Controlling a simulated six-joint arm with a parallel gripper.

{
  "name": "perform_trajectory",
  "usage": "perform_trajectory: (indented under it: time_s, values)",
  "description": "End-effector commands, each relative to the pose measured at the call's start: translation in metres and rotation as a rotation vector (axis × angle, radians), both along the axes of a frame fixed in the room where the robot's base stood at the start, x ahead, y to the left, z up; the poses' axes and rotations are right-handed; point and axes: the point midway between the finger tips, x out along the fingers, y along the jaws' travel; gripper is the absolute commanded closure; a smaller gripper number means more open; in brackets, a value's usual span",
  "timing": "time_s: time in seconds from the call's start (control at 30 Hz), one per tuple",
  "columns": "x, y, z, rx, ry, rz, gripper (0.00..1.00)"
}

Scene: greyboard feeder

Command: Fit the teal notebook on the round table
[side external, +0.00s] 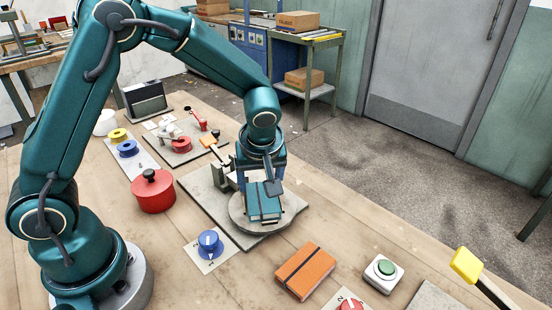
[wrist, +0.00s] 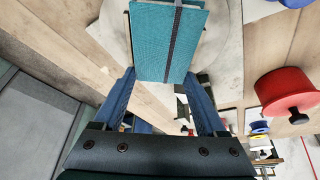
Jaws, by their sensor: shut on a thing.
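The teal notebook (side external: 263,205) has a dark elastic band and is at the round table (side external: 292,206), a grey disc on a square grey board. My gripper (side external: 262,180) points down from above and is shut on the notebook. In the wrist view, the notebook (wrist: 150,45) lies at the far ends of the blue fingers (wrist: 160,85), with its banded cover facing the camera. Part of the round table (wrist: 113,30) shows behind it. I cannot tell whether the notebook touches the disc. The gripper hides its upper part in the side view.
An orange notebook (side external: 305,270), a blue knob (side external: 210,244) and a green button (side external: 384,272) stand in front of the board. A red pot (side external: 153,191) is at left. A small orange-topped lever (side external: 208,141) stands behind the board. Bare wood lies to the right.

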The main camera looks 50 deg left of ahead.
Motion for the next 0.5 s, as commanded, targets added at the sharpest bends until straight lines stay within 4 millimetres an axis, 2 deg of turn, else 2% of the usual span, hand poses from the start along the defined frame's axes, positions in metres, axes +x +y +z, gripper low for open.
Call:
perform_trajectory:
  time_s: [0.2, 0.23, 0.27, 0.3, 0.5]
  values:
    - [0.0000, 0.0000, 0.0001, 0.000, 0.000, 0.000, 0.83]
    - [0.0000, 0.0000, 0.0001, 0.000, 0.000, 0.000, 0.15]
    - [0.0000, 0.0000, 0.0001, 0.000, 0.000, 0.000, 0.03]
    - [0.0000, 0.0000, 0.0001, 0.000, 0.000, 0.000, 0.00]
    - [-0.0001, -0.0001, 0.0006, 0.000, 0.000, 0.000, 0.00]
